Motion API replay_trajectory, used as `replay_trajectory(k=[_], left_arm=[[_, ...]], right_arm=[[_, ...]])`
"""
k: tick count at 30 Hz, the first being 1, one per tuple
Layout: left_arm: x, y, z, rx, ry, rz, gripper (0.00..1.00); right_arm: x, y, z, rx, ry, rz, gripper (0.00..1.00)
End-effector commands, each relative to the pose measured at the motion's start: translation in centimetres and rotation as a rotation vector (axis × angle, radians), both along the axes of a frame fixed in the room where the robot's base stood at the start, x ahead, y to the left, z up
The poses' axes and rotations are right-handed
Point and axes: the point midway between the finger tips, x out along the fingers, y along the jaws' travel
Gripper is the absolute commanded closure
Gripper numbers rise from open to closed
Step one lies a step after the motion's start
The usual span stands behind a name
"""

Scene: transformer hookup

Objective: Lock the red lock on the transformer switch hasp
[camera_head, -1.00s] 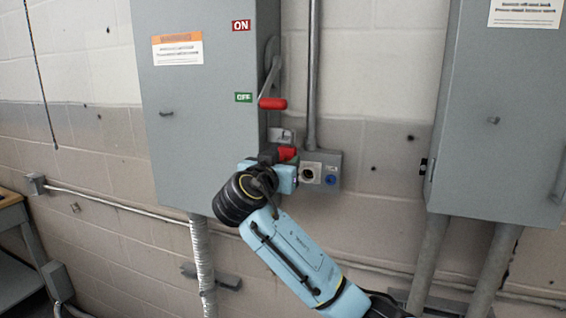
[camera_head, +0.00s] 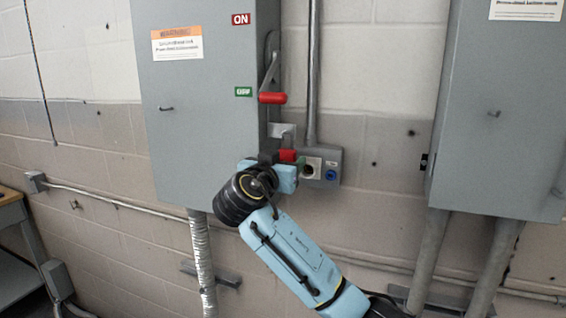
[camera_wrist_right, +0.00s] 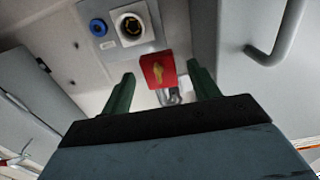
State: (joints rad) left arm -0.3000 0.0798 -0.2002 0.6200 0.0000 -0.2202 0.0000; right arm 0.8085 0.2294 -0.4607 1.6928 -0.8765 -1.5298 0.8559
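The red lock (camera_head: 288,156) hangs upright just under the hasp plate (camera_head: 278,130) on the side of the left grey switch box (camera_head: 205,110). Its grey shackle (camera_head: 287,138) rises to the hasp; whether it is fully closed I cannot tell. In the right wrist view the red lock (camera_wrist_right: 158,70) shows its brass keyhole, with the shackle (camera_wrist_right: 168,97) below it. My right gripper (camera_wrist_right: 160,80) is open, with one green finger on either side of the lock and gaps between. The gripper (camera_head: 287,165) partly hides the lock's lower part in the head view. My left gripper is not in view.
The red-tipped switch handle (camera_head: 272,98) points down beside the OFF label, above the hasp. A small control box (camera_head: 321,166) with a blue button stands close right of the lock, below a vertical conduit (camera_head: 313,70). A second grey box (camera_head: 500,120) is at right.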

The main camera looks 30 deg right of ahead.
Motion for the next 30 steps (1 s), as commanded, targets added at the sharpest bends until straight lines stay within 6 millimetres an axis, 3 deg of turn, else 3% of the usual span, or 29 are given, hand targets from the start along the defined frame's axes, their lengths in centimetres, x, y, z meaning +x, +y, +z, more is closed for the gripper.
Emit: replay_trajectory(k=[8,30], left_arm=[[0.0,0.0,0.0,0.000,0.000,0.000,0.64],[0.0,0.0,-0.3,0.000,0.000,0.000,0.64]], right_arm=[[0.0,0.1,0.0,0.001,0.001,0.000,0.39],[-3.2,3.8,0.0,0.001,0.001,0.000,0.39]])
